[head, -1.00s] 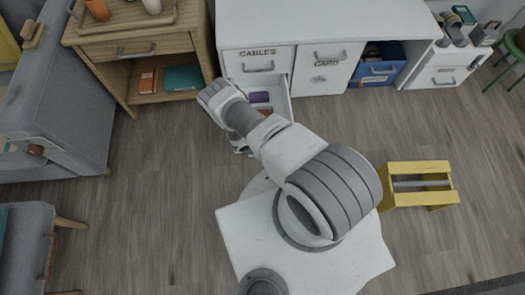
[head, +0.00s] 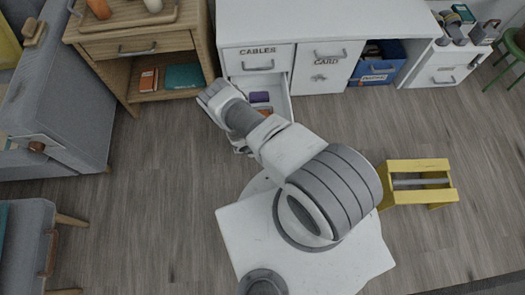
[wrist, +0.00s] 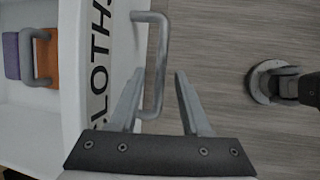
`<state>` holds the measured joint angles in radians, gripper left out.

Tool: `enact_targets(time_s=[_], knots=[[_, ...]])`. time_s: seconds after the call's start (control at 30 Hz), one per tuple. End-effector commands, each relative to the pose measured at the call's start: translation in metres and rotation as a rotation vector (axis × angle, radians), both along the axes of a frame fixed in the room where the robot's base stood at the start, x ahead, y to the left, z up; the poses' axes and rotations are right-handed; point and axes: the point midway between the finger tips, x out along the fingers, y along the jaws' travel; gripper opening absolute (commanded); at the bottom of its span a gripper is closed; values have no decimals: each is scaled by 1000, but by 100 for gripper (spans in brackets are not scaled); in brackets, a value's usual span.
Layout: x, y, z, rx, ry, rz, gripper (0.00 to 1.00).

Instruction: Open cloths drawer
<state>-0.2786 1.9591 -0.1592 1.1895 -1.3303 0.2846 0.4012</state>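The cloths drawer (head: 290,108) is pulled out below the cables drawer (head: 258,60) of the white desk. A purple cloth (head: 260,97) and an orange cloth (head: 265,112) lie in it. In the wrist view its white front (wrist: 85,20) carries the word CLOTHS, and its grey bar handle (wrist: 160,60) stands out from it. My gripper (wrist: 160,85) is at this handle, with the bar between its two fingers. The fingers are apart, with visible gaps beside the bar. In the head view my arm hides the gripper and most of the drawer front.
A wooden side table (head: 140,45) stands left of the desk, and a grey sofa (head: 60,90) further left. A yellow stool (head: 420,166) stands on the floor to the right. The floor (head: 150,200) between sofa and my base is clear.

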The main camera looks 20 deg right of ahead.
Motion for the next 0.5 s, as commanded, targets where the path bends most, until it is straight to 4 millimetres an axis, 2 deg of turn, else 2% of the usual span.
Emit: enact_targets(time_s=[0.27, 0.37, 0.5], knots=[[0, 3, 8, 0, 0, 1, 47], [-1, 8, 23, -1, 1, 3, 47], [-2, 21, 53, -2, -1, 4, 47]])
